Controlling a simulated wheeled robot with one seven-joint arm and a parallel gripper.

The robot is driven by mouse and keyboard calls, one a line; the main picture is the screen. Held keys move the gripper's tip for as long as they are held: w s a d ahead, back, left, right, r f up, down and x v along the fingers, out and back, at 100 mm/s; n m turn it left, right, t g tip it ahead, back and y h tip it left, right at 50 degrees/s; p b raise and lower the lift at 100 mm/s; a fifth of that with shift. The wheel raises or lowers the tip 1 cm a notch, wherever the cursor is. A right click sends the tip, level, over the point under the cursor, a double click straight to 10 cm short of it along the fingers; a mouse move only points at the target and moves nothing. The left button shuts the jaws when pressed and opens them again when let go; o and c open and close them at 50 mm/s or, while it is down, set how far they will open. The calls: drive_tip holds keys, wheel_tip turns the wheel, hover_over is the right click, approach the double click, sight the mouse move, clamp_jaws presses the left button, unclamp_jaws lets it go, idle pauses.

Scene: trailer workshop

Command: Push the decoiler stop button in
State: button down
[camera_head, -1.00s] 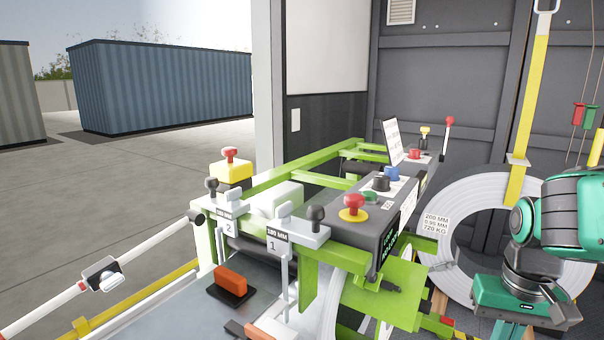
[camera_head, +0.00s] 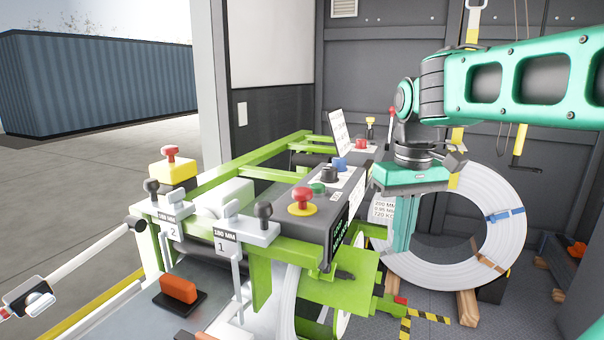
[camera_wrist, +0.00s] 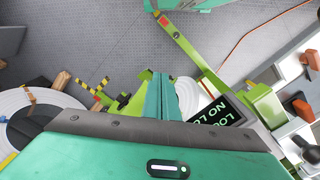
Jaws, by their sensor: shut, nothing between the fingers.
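Several red buttons show in the head view, and none has a readable decoiler label. One red mushroom button (camera_head: 303,195) sits on a yellow ring on the grey console, another red mushroom button (camera_head: 171,150) tops a yellow box at left, and a red button (camera_head: 361,144) is on the far console. A small red part (camera_head: 400,300) is on the green frame below my gripper. My gripper (camera_head: 401,248) is shut and empty, pointing down right of the console, in front of the coil. In the wrist view its teal fingers (camera_wrist: 162,97) are together, apart from any button.
A large strip coil (camera_head: 500,225) stands on wooden blocks at right. The grey console (camera_head: 335,215) and green machine frame (camera_head: 262,280) stand left of my gripper. Black-and-yellow striped bars (camera_head: 428,316) lie low below. Floor at lower right is open.

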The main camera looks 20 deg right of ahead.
drive_tip(key=w+a+r+n, duration=0.3)
drive_tip(key=w+a+r, duration=0.1)
drive_tip(key=w+r, duration=0.15)
drive_tip(key=w+a+r+n, duration=0.2)
drive_tip(key=w+a+r, duration=0.15)
drive_tip(key=r, duration=0.35)
wheel_tip(320, 180, up, 12)
drive_tip(key=n, duration=0.6)
hover_over(302, 188)
drive_tip(key=shift+a+r, duration=0.1)
drive_tip(key=shift+r, duration=0.05)
wheel_tip(302, 188, down, 14)
drive_tip(key=shift+s+f, duration=0.1)
